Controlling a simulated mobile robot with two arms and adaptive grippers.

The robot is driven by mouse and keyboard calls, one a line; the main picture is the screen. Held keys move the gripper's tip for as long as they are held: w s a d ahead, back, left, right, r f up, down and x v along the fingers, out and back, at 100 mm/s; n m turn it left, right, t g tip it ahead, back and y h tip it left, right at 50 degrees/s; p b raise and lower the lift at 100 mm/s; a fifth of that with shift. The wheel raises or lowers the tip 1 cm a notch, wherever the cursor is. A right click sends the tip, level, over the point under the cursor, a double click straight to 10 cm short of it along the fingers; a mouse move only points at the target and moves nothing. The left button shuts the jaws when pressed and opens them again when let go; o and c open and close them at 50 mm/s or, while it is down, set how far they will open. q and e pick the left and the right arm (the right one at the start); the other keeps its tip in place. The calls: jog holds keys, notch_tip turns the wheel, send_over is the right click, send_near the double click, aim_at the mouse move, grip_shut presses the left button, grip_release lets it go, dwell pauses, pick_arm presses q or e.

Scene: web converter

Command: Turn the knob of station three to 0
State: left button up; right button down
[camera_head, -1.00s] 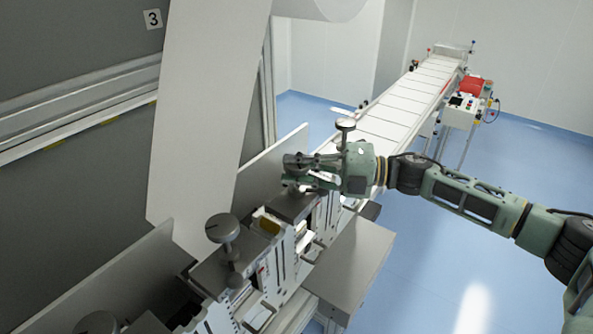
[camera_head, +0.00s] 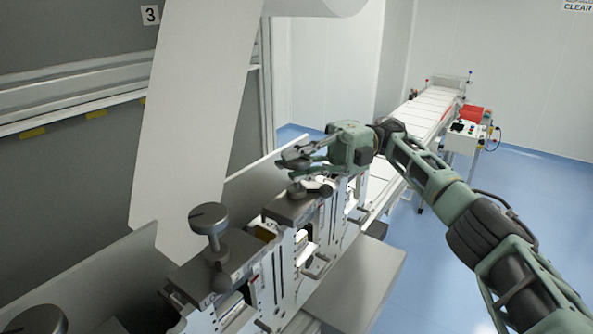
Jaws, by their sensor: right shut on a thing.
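My right gripper (camera_head: 298,157) is shut on a grey knob, over a block of the slotted unit in the middle of the row. Its fingers hide most of that knob, so I cannot read its pointer or any scale. The knob's short post (camera_head: 297,190) shows just below the fingers. A nearer round grey knob (camera_head: 208,217) stands free on its post to the left, with a dark line on its top. Another knob (camera_head: 36,320) is cut off at the bottom left. My left gripper is not in view.
A sign with a 3 (camera_head: 150,14) is on the grey wall panel. A pale web (camera_head: 195,110) hangs down behind the units. A flat grey plate (camera_head: 350,285) juts out to the right. A conveyor (camera_head: 425,112) and control box (camera_head: 465,138) stand farther back. Blue floor is clear at right.

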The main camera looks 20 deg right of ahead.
jog(key=shift+n+g+b, duration=0.3)
dwell(0.4)
jog(key=c, duration=1.7)
grip_release()
jog(key=shift+c, duration=0.2)
